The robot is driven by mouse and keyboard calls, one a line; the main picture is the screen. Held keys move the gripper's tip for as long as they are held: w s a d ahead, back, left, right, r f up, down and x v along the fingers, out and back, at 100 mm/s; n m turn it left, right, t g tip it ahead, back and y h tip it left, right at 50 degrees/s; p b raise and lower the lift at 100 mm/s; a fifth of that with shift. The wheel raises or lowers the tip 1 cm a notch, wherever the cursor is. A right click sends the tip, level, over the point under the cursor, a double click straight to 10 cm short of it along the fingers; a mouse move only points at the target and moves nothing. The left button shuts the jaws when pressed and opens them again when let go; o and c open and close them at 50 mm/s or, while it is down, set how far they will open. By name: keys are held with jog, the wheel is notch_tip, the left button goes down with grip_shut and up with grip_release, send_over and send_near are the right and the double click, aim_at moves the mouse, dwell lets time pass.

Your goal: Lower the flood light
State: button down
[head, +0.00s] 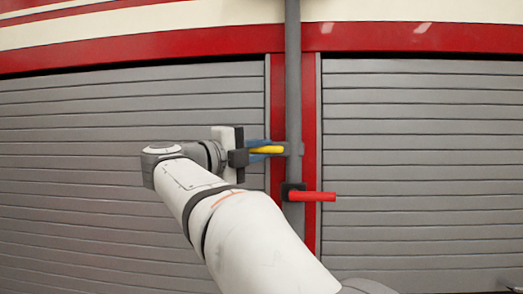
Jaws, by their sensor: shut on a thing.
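A grey vertical pole (293,90) runs up the red strip between two shutters and leaves the top of the picture. No flood light shows in this view. A yellow handle (266,150) sticks out to the left from the pole. My gripper (272,150) is shut on the yellow handle, with its blue fingers above and below it. A red handle (318,197) points right from a dark collar (291,192) lower on the pole, apart from my gripper. My arm hides the lower part of the pole.
Grey slatted shutters stand on the left (90,130) and the right (420,160) of a red upright strip (309,120). A red and cream band (400,38) runs across above them. The space before the right shutter is clear.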

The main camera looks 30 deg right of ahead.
jog(key=shift+f, duration=0.15)
jog(key=shift+w+f+b, duration=0.1)
jog(key=shift+f+b, duration=1.6)
jog(key=shift+f, duration=0.15)
jog(key=c, duration=1.5)
grip_release()
jog(key=shift+o, duration=0.5)
jog(key=shift+r, duration=0.1)
jog(key=b+v, duration=0.1)
jog(key=v, duration=0.7)
jog(key=shift+b, duration=0.35)
jog(key=shift+d, duration=0.1)
